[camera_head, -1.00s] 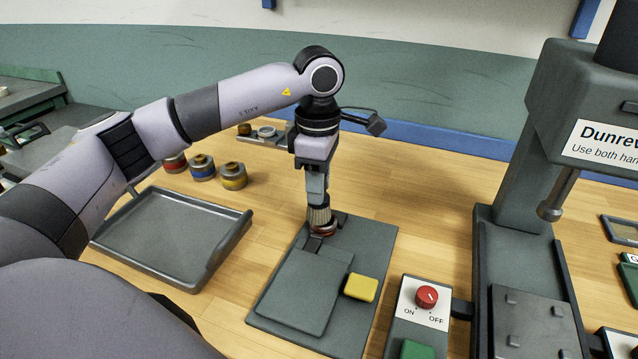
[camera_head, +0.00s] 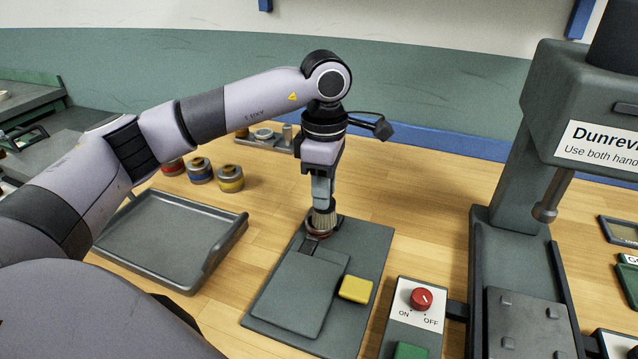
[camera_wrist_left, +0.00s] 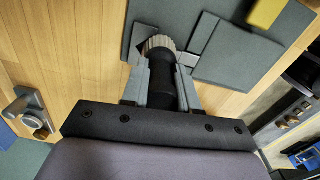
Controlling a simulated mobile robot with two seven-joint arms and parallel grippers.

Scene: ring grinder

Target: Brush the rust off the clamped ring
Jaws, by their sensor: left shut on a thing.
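My left gripper (camera_head: 321,188) points straight down and is shut on a brush, with its pale bristles (camera_head: 322,218) at the bottom. In the left wrist view the gripper (camera_wrist_left: 160,88) holds the brush's black handle, and the bristles (camera_wrist_left: 158,43) show beyond the fingers. The ring (camera_head: 314,233) is reddish brown and sits at the back of the dark grey fixture plate (camera_head: 372,245). The bristles are over the ring and appear to touch it, hiding most of it. How much rust is on it I cannot tell. My right gripper is out of view.
A yellow block (camera_head: 356,288) lies on the fixture plate. An empty grey tray (camera_head: 165,240) is left, with several small banded pots (camera_head: 230,179) behind it. A red-knob switch box (camera_head: 421,300) and a large press (camera_head: 510,225) stand right.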

